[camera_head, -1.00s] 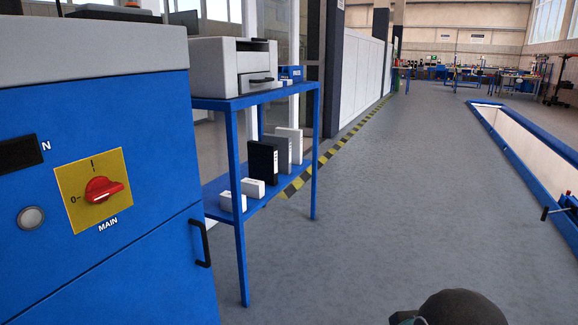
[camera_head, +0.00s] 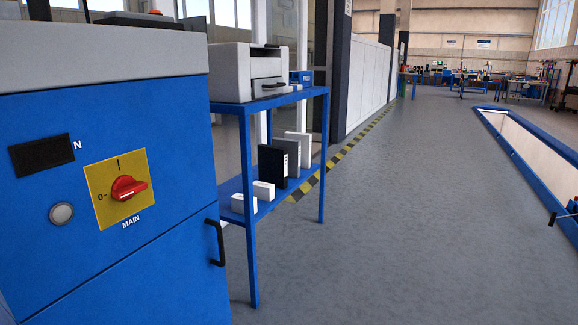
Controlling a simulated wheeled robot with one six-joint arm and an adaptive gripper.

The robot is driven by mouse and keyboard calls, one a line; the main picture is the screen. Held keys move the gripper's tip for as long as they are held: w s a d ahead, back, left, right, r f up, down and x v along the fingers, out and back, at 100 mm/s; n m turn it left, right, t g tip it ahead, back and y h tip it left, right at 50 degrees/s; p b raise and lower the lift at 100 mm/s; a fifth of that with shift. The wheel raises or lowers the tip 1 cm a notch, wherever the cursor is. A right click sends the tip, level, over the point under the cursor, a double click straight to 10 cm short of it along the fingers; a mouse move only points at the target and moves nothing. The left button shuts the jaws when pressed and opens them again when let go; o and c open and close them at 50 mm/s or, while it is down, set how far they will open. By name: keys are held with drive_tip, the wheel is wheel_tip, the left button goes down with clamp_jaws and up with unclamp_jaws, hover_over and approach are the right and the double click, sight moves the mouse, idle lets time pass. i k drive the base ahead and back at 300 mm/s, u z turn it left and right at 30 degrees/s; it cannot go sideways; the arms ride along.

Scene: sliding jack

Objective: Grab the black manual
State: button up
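The black manual (camera_head: 272,167) stands upright on the lower shelf of a blue table (camera_head: 249,215). A grey binder (camera_head: 292,156) and a white binder (camera_head: 304,148) stand behind it. Two small white boxes (camera_head: 263,190) sit in front of it on the same shelf. My gripper is not in view.
A blue cabinet (camera_head: 70,240) with a red main switch (camera_head: 127,188) and a black handle (camera_head: 215,243) fills the left side, nearer than the table. A printer (camera_head: 240,75) stands on the table top. The floor (camera_head: 400,220) on the right is open, up to a blue-edged pit (camera_head: 535,160).

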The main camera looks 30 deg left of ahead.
sight(272, 160)
drive_tip(key=z, duration=0.2)
drive_tip(key=i, duration=1.7)
drive_tip(key=u, duration=0.45)
drive_tip(key=i, duration=1.3)
drive_tip(key=u, duration=1.65)
drive_tip(key=i, duration=0.7)
drive_tip(key=u, duration=0.6)
